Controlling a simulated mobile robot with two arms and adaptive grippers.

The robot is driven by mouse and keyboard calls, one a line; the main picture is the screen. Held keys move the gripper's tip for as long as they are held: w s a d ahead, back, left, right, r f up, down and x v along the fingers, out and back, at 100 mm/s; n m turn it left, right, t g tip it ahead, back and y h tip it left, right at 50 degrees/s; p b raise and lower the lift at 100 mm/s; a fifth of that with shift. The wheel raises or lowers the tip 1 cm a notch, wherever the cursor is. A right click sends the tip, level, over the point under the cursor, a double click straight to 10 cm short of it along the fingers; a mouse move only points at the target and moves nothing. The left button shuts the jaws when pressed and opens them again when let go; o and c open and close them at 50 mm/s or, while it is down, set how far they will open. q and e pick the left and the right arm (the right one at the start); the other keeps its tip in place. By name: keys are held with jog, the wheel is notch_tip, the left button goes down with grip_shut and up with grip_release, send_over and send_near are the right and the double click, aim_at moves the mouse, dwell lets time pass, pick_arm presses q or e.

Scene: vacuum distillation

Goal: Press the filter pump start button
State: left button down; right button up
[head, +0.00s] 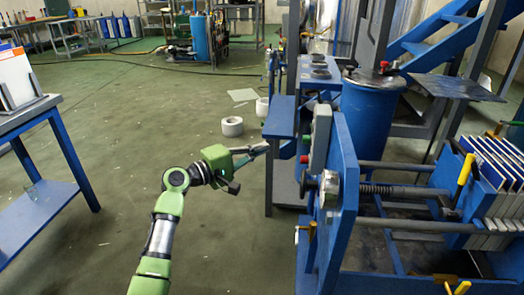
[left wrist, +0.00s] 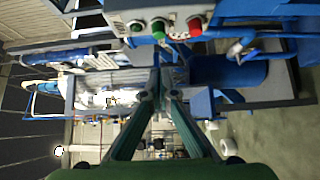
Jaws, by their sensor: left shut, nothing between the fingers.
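A grey control box (head: 320,138) is mounted on the blue filter press frame (head: 345,185); its button face is turned toward my left gripper. A red button (head: 304,159) sticks out at its lower edge in the head view. In the left wrist view, the box shows a green button (left wrist: 158,29) between a smaller greenish button (left wrist: 136,27) and the red button (left wrist: 194,24). I cannot read any labels. My left gripper (head: 262,149) is shut and empty, left of the box and apart from it. Its fingertips (left wrist: 161,86) appear below the green button in the wrist view. My right gripper is out of view.
A blue-topped stand (head: 280,118) is close beside my left fingertips. A blue tank (head: 369,110) stands behind the press. A blue table (head: 38,205) is at the left. White rolls (head: 232,126) lie on the floor behind.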

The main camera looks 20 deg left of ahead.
aim_at(307, 139)
pick_arm(q)
jog(key=w+d, duration=0.7)
jog(key=shift+b, duration=0.35)
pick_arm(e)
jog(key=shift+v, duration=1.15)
pick_arm(q)
jog(key=shift+d, duration=0.1)
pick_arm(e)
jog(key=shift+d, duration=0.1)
